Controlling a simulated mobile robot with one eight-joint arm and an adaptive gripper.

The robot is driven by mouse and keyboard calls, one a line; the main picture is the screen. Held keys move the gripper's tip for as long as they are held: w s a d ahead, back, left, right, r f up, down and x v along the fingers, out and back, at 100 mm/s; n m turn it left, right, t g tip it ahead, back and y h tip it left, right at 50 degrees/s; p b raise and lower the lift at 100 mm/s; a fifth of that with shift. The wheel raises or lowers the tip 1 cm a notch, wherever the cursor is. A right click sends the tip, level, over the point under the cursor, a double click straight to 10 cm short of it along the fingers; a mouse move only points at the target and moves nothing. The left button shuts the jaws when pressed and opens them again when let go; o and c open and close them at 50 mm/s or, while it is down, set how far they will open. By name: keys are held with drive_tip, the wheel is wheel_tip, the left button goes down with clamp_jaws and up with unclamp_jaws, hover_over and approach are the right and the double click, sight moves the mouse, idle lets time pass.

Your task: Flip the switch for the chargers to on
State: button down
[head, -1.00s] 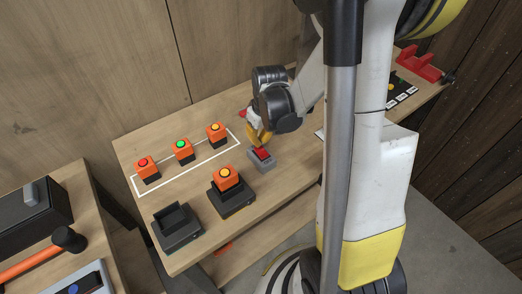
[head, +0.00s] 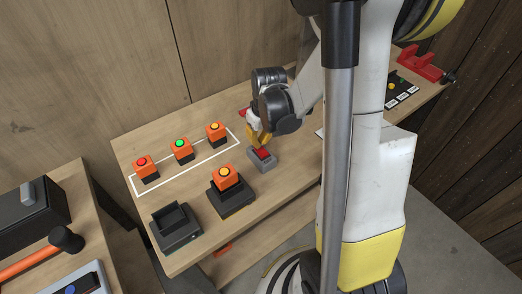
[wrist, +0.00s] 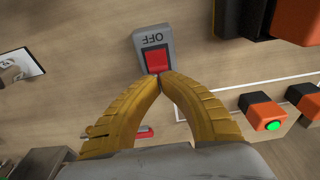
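The switch (head: 264,163) is a small grey box with a red rocker, on the wooden bench in front of my arm. In the wrist view the switch (wrist: 152,40) shows the word OFF, upside down, on the side of the rocker away from my gripper. My gripper (wrist: 161,76) has its yellow fingertips together with nothing between them. The tips are at the rocker's near edge; I cannot tell whether they touch it. In the head view my gripper (head: 262,146) is just behind the switch. One charger (head: 174,236) is empty; the other charger (head: 236,207) holds an orange battery (head: 226,176) with a yellow light.
Three orange batteries with red (head: 142,163), green (head: 181,145) and yellow (head: 215,129) lights stand in a white outlined strip. A second bench at left holds a hammer (head: 66,240) and a black box (head: 30,205). A red holder (head: 420,63) is at the far right.

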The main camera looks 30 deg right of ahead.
sight(261, 150)
drive_tip(key=shift+w+f+b, duration=0.2)
drive_tip(key=shift+f+b, duration=0.9)
drive_tip(key=shift+f, duration=0.1)
idle(0.4)
drive_tip(key=shift+r, duration=0.1)
drive_tip(key=shift+s+r+p, duration=0.2)
drive_tip(key=shift+r+p, duration=0.65)
drive_tip(key=shift+r, duration=0.3)
drive_tip(key=shift+s+r+p, duration=0.15)
drive_tip(key=shift+r+p, duration=0.7)
drive_tip(key=shift+r, duration=0.3)
drive_tip(key=shift+s+r+p, duration=0.2)
drive_tip(key=shift+r+p, duration=0.65)
drive_tip(key=shift+r, duration=0.3)
drive_tip(key=s+a+r+t+b, duration=0.2)
drive_tip(key=s+a+r+b, duration=0.2)
drive_tip(key=s+a, duration=0.1)
drive_tip(key=s+a+r+t+b, duration=0.3)
drive_tip(key=s+a+b, duration=0.1)
drive_tip(key=a, duration=0.4)
drive_tip(key=shift+s+a+r+b, duration=0.25)
drive_tip(key=shift+s+r+b, duration=0.15)
drive_tip(key=shift+s, duration=0.45)
